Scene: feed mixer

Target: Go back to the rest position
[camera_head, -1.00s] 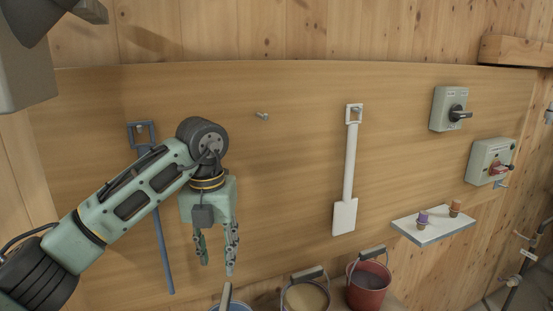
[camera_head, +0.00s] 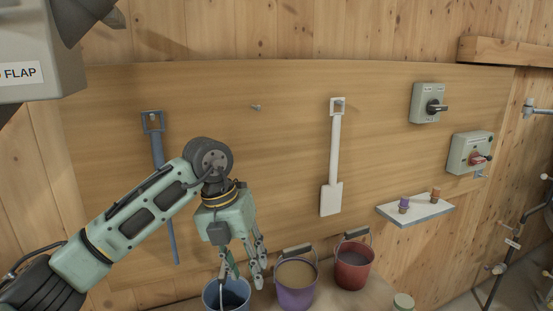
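My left gripper (camera_head: 244,270) hangs with its fingers pointing down and spread apart. Nothing shows between the fingers. It is in front of the wooden board, just above the blue bucket (camera_head: 217,297) and left of the purple bucket (camera_head: 296,293). A grey-blue tool (camera_head: 157,150) hangs on the board behind my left arm, which partly hides it. A white shovel (camera_head: 332,170) hangs to the right. My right gripper does not show.
A red bucket (camera_head: 352,268) stands right of the purple one. A small shelf (camera_head: 424,214) holds a purple and an orange-brown stopper. Two switch boxes, an upper one (camera_head: 428,97) and a lower one (camera_head: 462,152), are mounted at the right. A grey machine (camera_head: 52,62) labelled FLAP fills the upper left.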

